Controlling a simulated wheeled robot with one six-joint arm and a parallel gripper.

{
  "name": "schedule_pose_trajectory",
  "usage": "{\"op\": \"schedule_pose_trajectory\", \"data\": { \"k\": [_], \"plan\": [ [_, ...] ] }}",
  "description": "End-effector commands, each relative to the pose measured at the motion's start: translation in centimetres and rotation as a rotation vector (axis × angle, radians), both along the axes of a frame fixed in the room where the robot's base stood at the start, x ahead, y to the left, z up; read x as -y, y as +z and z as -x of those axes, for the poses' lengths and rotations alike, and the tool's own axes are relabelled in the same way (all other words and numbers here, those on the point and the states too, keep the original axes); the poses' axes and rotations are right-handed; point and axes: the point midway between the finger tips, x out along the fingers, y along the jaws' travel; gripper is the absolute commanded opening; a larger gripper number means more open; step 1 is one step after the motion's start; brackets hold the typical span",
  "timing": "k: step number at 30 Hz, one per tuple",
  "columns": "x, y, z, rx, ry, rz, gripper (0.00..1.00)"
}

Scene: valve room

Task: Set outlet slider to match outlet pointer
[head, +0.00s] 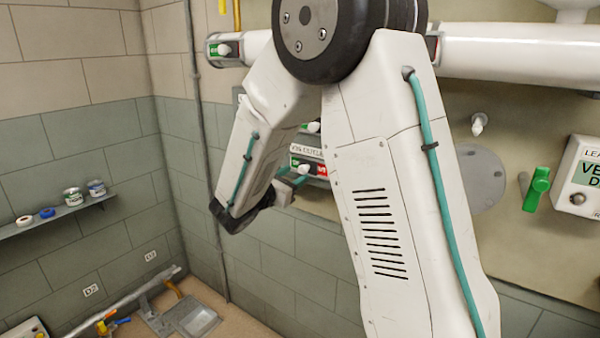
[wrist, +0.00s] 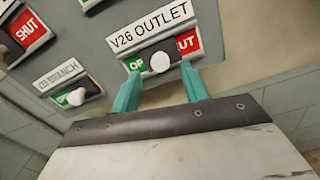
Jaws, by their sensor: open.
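The V26 OUTLET slider (wrist: 159,62) has a round white knob. It sits near the middle of its slot, between the green open end and the red shut end, both partly covered. My gripper (wrist: 160,75) is open, its two teal fingers at either side of the knob and just below it. I cannot tell whether they touch the plate or knob. In the head view my gripper (head: 292,178) is at the slider panel (head: 312,168), partly hidden by my arm. No pointer labelled outlet is readable.
A red SHUT plate (wrist: 27,34) is farther left. Pipe boxes show green at left (head: 220,50) and red at right (head: 432,46). A green-handled valve (head: 537,188) is at right.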

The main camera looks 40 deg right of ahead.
Motion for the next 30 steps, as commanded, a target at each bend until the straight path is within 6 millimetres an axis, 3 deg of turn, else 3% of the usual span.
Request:
{"op": "schedule_pose_trajectory", "data": {
  "k": [7, 17, 22, 30],
  "plan": [
    [3.0, 0.0, -1.0, 0.002, -0.003, -0.001, 0.45],
    [3.5, 0.0, -1.2, 0.002, 0.000, -0.002, 0.45],
    [3.5, 0.0, -1.2, 0.001, -0.001, -0.002, 0.03],
    [3.1, 0.0, -2.4, 0.002, 0.000, -0.002, 0.00]
  ]
}}
